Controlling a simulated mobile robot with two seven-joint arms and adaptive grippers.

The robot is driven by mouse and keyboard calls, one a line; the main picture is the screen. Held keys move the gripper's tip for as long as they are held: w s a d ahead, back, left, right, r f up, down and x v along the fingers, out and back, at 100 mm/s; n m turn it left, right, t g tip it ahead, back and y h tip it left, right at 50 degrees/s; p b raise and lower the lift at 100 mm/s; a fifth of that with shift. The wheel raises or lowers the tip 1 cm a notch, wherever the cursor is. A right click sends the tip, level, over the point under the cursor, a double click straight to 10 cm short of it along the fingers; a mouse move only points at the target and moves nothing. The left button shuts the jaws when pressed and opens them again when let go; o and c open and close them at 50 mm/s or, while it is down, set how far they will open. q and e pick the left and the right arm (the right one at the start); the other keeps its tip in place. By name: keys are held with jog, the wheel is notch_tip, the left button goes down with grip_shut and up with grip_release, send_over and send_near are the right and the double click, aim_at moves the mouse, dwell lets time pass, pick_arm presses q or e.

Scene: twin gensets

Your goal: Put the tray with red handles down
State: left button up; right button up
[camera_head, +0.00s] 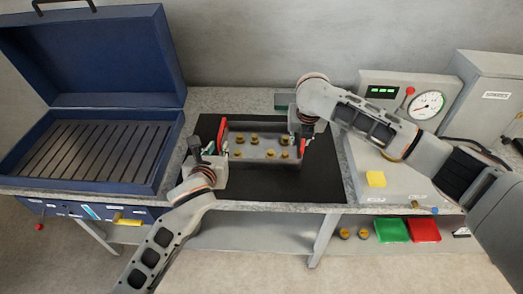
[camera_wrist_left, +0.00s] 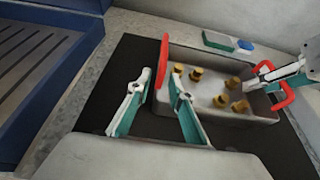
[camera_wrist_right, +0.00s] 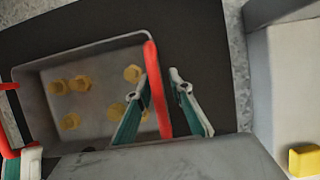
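The grey tray (camera_head: 265,163) with red handles is level on the black mat (camera_head: 275,189), apparently resting on it. It holds several brass-coloured pieces. My left gripper (camera_wrist_left: 160,80) is open at the left red handle (camera_wrist_left: 164,55), whose near end lies between the fingertips. My right gripper (camera_wrist_right: 160,80) is open. The right red handle (camera_wrist_right: 155,75) passes between its fingers, closer to the left finger, with a gap on the other side. In the head view, my left gripper (camera_head: 213,150) and right gripper (camera_head: 302,136) partly hide the handles.
A blue case (camera_head: 95,150) with a raised lid and slatted inside stands at the left. A panel with a gauge (camera_head: 427,105) and a yellow block (camera_head: 376,179) is at the right. A green tray (camera_head: 391,230) and a red tray (camera_head: 423,229) lie below the worktop.

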pick_arm(q)
jog(key=v, duration=0.3)
jog(key=shift+s+r, duration=0.1)
jog(key=shift+s, duration=0.2)
jog(key=shift+s+r, duration=0.1)
jog(key=shift+s, duration=0.15)
pick_arm(e)
jog(key=shift+r, duration=0.2)
jog(key=v, duration=1.1)
jog(key=shift+s+r, duration=0.25)
jog(key=shift+r, duration=0.05)
